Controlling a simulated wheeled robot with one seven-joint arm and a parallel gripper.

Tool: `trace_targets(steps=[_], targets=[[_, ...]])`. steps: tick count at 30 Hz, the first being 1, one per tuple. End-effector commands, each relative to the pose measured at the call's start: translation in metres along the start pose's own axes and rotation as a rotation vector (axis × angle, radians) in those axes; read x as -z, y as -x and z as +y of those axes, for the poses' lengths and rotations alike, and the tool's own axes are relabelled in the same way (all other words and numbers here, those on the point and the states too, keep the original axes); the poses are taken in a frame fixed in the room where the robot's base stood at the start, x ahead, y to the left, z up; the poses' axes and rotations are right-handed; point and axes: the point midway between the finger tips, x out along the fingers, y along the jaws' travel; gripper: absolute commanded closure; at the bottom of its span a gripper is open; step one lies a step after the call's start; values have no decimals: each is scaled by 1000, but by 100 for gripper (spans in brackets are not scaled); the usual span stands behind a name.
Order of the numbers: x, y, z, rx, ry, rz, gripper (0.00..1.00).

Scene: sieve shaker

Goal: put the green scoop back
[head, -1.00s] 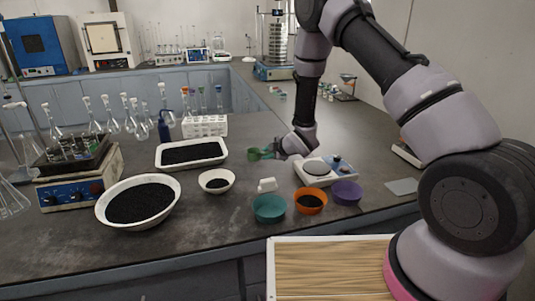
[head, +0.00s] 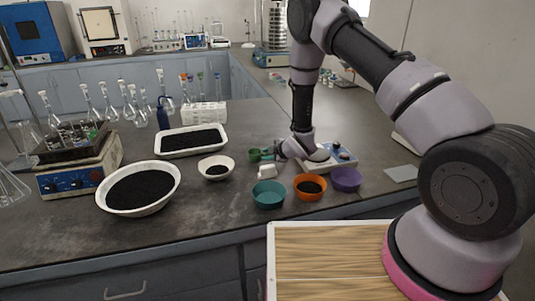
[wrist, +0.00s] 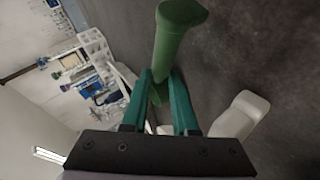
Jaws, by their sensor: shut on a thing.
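The green scoop (head: 256,154) is held in my gripper (head: 274,153), near the middle of the bench, behind a small white block-like object. In the wrist view the scoop's green handle (wrist: 174,38) stands between the two teal fingers (wrist: 165,100) of my gripper, which are shut on it. The rest of the scoop is partly hidden by the fingers. From these views I cannot tell whether the scoop touches the bench.
A small white object (head: 267,171) stands just in front of the scoop; a small white bowl (head: 203,177) is to its left. Teal (head: 268,201), orange (head: 310,195) and purple (head: 346,186) bowls line the front. A balance (head: 340,161) stands right. Bare bench lies behind.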

Motion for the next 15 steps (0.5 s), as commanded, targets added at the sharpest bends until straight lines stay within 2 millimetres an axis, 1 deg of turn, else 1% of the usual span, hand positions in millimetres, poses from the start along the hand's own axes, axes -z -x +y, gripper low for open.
trace_targets(steps=[15], targets=[[-2, -3, -4, 0, 0, 0, 100]])
